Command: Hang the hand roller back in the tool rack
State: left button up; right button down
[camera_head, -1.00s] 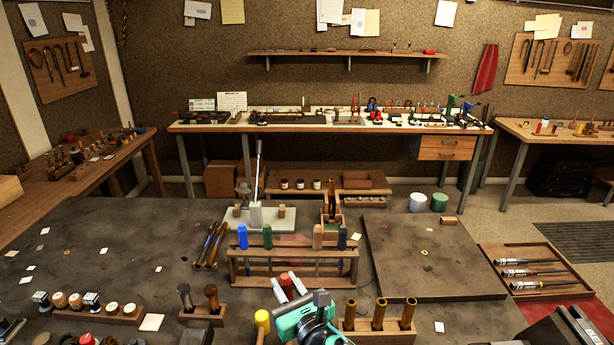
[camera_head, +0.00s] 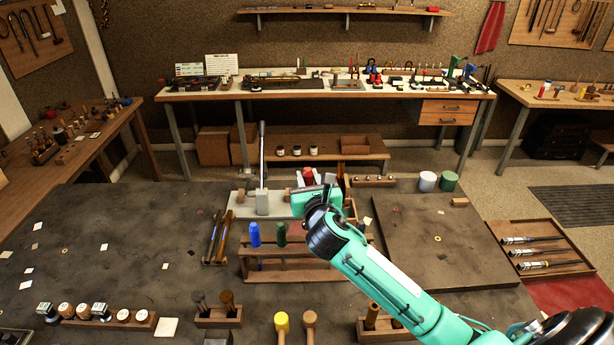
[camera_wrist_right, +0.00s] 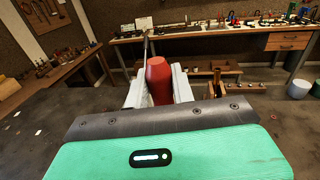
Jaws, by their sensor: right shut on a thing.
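My right gripper (camera_head: 309,180) is shut on the red handle of the hand roller (camera_head: 308,174). In the right wrist view the red handle (camera_wrist_right: 159,80) stands between the two pale fingers; the roller's other end is hidden. The wooden tool rack (camera_head: 290,276) stands mid-bench, with a blue handle (camera_head: 254,235) and a dark green handle (camera_head: 281,233) hanging at its left. The gripper appears above and behind the rack's top bar, in the head view. My right arm hides the rack's right part. My left gripper is not in view.
A pale base with an upright lever (camera_head: 263,200) stands just left of the gripper. Dark-handled tools (camera_head: 217,237) lie left of the rack. A flat board (camera_head: 440,240) is on the right. The bench's left middle is mostly clear.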

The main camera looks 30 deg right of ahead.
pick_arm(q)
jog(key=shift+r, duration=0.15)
pick_arm(e)
jog(key=shift+r, duration=0.1)
jog(key=shift+p, duration=0.3)
jog(key=shift+f, duration=0.25)
jog(key=shift+f+b, duration=0.5)
jog(key=shift+f, duration=0.35)
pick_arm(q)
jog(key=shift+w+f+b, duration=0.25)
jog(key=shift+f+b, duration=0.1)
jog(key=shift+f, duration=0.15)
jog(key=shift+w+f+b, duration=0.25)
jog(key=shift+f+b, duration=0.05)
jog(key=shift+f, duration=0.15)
pick_arm(e)
jog(key=shift+f, duration=1.4)
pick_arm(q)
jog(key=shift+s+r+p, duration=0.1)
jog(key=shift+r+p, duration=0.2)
pick_arm(e)
jog(key=shift+r, duration=0.1)
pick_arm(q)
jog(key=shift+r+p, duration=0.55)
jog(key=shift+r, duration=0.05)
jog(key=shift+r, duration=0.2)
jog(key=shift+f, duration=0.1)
pick_arm(e)
jog(key=shift+f, duration=0.2)
